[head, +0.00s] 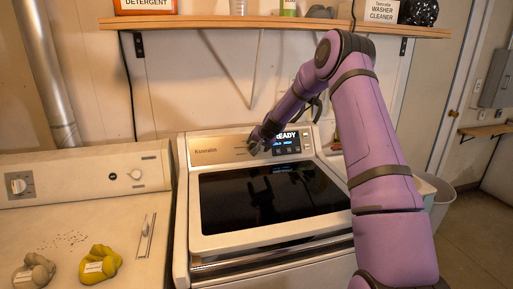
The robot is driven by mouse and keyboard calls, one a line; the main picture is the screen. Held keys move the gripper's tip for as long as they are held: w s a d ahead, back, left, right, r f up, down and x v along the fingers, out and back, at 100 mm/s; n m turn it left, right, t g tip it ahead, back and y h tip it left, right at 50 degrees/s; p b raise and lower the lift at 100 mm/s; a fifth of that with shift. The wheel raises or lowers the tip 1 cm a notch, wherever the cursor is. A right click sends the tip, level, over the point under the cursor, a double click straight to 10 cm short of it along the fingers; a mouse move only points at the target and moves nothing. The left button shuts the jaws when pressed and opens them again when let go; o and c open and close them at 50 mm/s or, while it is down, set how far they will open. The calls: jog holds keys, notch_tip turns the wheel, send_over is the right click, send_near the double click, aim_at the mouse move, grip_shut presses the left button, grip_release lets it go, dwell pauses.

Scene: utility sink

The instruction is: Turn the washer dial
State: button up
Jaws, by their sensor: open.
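The washer (188,215) is a white top-loading machine with a dark glass lid (225,200), which is closed. Its raised back panel (212,150) has a lit display (287,142) that reads "READY". My purple arm reaches over the lid from the right. My gripper (254,148) is open at the panel, just left of the display. The washer dial is not clearly seen; the dark gripper covers that part of the panel. I cannot tell whether the fingers touch the dial.
A second white machine (85,215) stands at left with its own knob (18,186) and a yellow glove-like item (100,264) on top. A wooden shelf (270,22) with bottles and boxes runs above the washer. A bin (441,200) stands at right.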

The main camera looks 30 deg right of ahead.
jog(key=v, duration=0.7)
jog(key=shift+s+r, duration=0.25)
jog(key=shift+r, duration=0.05)
jog(key=shift+a, duration=0.1)
jog(key=s+a+r+n+g, duration=0.1)
jog(key=s+a+r+n, duration=0.2)
jog(key=s+a+r, duration=0.7)
jog(key=s+a+r+n+g, duration=0.1)
jog(key=s+a+r+n, duration=0.1)
jog(key=s+a+r, duration=0.8)
jog(key=s+a+n, duration=0.1)
jog(key=s, duration=1.4)
jog(key=s+a+f+n+g, duration=0.1)
jog(key=s+n, duration=0.1)
jog(key=s, duration=1.3)
jog(key=shift+s+f, duration=0.3)
jog(key=shift+s, duration=0.1)
